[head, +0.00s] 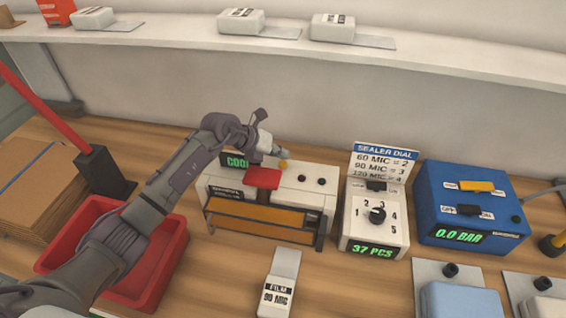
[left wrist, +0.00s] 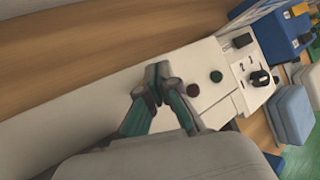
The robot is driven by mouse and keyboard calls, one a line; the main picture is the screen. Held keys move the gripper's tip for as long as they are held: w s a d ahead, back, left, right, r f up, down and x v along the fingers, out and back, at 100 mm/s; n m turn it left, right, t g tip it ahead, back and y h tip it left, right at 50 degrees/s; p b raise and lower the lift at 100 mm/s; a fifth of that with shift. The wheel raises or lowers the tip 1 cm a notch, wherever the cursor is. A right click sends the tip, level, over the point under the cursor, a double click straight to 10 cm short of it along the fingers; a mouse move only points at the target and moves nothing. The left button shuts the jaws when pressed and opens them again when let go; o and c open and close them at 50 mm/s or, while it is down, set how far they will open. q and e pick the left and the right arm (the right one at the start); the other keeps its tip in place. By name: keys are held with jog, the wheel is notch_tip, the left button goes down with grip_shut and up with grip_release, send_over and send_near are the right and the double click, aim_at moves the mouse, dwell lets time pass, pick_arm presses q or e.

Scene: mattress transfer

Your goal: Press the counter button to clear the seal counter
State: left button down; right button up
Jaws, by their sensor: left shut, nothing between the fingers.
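The white sealer (head: 330,200) stands mid-table with a yellow button (head: 283,164), a dark reddish button (head: 302,177) and a black button (head: 321,181) on top. The reddish button (left wrist: 193,90) and black button (left wrist: 216,76) also show in the left wrist view; the yellow one is hidden there. My left gripper (head: 280,150) is shut and empty, its tips close by the yellow button; I cannot tell whether they touch. The dial box (head: 348,226) right of the sealer reads "37 PCS" on its counter display (head: 373,250). My right gripper is not in view.
A blue box (head: 428,215) reading "0.0 BAR" stands right of the dial box. A red bin (head: 165,268) and cardboard (head: 35,190) lie left. A film pack (head: 275,298) lies in front. A white shelf (head: 180,40) runs behind.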

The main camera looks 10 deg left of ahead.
aim_at(282, 164)
pick_arm(q)
jog(key=shift+f, duration=0.1)
dwell(0.3)
jog(key=shift+f, duration=0.3)
jog(key=shift+s+f+b, duration=0.1)
jog(key=shift+f+b, duration=0.8)
jog(key=shift+f, duration=0.15)
dwell(0.8)
jog(key=shift+s+f, duration=0.15)
jog(key=shift+f, duration=0.25)
dwell(0.4)
jog(key=shift+r+p, duration=0.45)
jog(key=shift+r, duration=0.2)
jog(key=shift+r+p, duration=0.45)
jog(key=shift+r, duration=0.35)
jog(key=shift+w+r, duration=0.15)
jog(key=shift+w, duration=0.1)
